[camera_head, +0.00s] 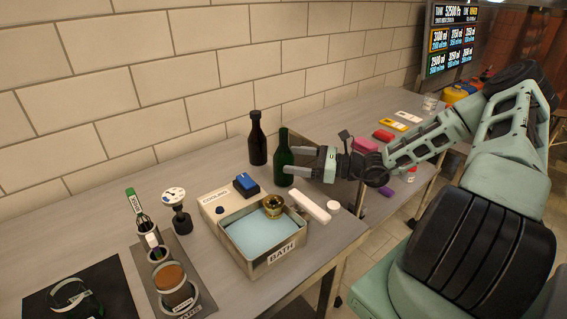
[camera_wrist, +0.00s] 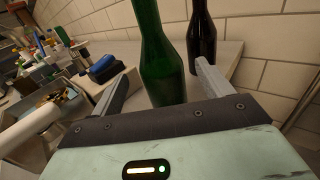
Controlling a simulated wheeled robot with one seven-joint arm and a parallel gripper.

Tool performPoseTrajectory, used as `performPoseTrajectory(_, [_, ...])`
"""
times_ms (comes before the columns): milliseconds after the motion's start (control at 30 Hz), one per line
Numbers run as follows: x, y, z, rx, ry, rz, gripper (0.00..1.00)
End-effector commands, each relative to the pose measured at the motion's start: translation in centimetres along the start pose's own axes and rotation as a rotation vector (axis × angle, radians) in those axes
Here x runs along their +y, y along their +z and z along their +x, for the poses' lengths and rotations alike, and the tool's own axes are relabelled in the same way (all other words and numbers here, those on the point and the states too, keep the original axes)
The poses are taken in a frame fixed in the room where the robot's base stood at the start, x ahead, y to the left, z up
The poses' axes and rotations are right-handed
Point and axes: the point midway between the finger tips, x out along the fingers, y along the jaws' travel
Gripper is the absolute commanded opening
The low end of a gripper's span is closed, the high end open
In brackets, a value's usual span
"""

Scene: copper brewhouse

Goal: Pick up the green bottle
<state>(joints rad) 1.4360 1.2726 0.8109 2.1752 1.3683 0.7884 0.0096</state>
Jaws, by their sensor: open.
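The green bottle (camera_head: 284,160) stands upright on the counter behind the bath. In the wrist view the green bottle (camera_wrist: 160,65) rises in front of my gripper, in the gap between the two fingers, with its top cut off by the frame edge. My gripper (camera_head: 298,160) is open and comes in from the right, level with the bottle's body; its fingers also show in the wrist view (camera_wrist: 160,82). I cannot tell whether a finger touches the glass. Nothing is held.
A dark brown bottle (camera_head: 257,140) stands behind, near the wall; it also shows in the wrist view (camera_wrist: 202,40). The metal bath (camera_head: 279,256), cooling box (camera_head: 213,206) and a white cylinder (camera_head: 309,206) are close in front. A gauge (camera_head: 175,197) stands left.

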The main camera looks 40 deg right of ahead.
Motion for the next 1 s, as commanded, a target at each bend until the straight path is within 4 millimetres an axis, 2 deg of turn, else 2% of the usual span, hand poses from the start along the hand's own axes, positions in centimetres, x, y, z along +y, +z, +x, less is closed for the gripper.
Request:
performPoseTrajectory(167, [0.0,-0.1,1.1,-0.001,0.001,0.001,0.79])
performPoseTrajectory(400, [-0.1,-0.7,4.5,-0.002,0.002,0.000,0.79])
performPoseTrajectory(500, [-0.1,-0.8,5.4,0.001,0.001,0.000,0.79])
performPoseTrajectory(767, [-0.2,-0.9,5.7,0.001,-0.001,-0.001,0.79])
performPoseTrajectory(867, [-0.2,-0.9,5.7,0.001,-0.001,-0.001,0.56])
performPoseTrajectory(1000, [-0.2,-0.8,5.7,0.001,-0.001,-0.001,0.17])
